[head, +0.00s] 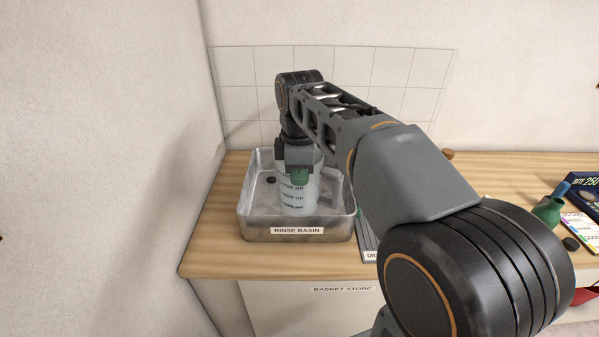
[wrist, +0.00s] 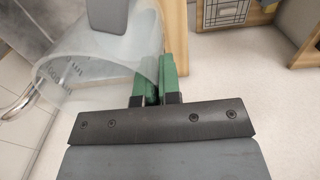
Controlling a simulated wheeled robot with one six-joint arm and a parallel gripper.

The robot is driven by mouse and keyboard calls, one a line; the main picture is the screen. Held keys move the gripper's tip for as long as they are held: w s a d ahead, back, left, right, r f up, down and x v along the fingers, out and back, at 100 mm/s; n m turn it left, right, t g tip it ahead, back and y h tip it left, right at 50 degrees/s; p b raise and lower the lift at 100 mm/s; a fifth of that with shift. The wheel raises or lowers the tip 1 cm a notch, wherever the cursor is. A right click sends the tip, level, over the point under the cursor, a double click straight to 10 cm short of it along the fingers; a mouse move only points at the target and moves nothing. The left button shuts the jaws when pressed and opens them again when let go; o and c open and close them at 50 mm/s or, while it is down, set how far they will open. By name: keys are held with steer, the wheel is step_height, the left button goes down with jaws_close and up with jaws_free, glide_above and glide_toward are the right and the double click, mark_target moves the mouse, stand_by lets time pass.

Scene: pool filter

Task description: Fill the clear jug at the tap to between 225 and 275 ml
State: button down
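The clear jug (head: 298,196), with dark volume marks, is upright in the metal rinse basin (head: 297,234). I cannot tell whether its base touches the basin floor. In the wrist view the jug (wrist: 75,75) fills the upper left. My gripper (head: 300,176) is at the jug's near upper side. In the wrist view its green fingers (wrist: 157,90) are close together with the jug's wall apparently pinched between them. A grey rounded piece (wrist: 108,14) overlaps the jug there; I cannot tell whether it is the tap. The tap is not clear in the head view, where my arm covers much. No water level is readable.
The wooden counter (head: 215,240) runs right from the basin. A grey drying tray (head: 366,232) is partly hidden by my arm. A green bottle (head: 548,211) and a dark box (head: 583,188) stand at the far right. A tiled wall (head: 240,75) is close behind.

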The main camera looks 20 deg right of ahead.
steer(key=shift+f, duration=0.1)
steer(key=shift+f+b, duration=1)
steer(key=shift+f, duration=0.25)
